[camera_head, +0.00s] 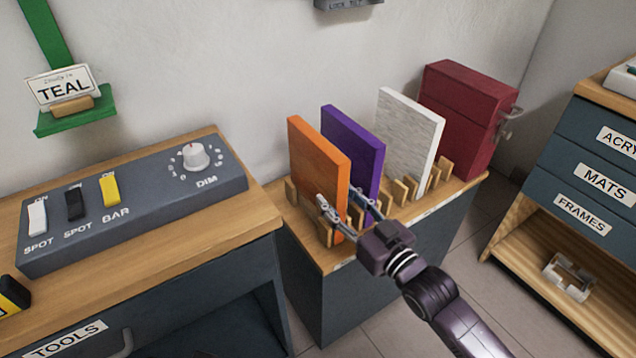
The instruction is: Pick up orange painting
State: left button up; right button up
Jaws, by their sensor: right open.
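The orange painting (317,167) is a flat panel standing upright in a wooden slotted rack (292,192) on a narrow cabinet. My right gripper (343,211) reaches in from the lower right. It is open, with one finger in front of the orange painting's lower face and the other on the side toward the purple painting (357,143). I cannot tell whether the fingers touch the panel. The purple painting and a whitish painting (409,130) stand upright in the same rack, to the right. My left gripper is not in view.
A dark red box (465,105) stands at the rack's right end. On the left, a bench holds a switch panel (130,205) with a DIM knob. A green bracket with a TEAL sign (62,88) is on the wall. A drawer cabinet (590,150) stands at the right, across a floor gap.

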aim_at(329, 188)
jog(key=x, duration=0.4)
jog(key=shift+w+b, duration=0.1)
jog(key=shift+b, duration=0.25)
grip_shut()
jog(key=shift+d+r, duration=0.1)
dwell(0.4)
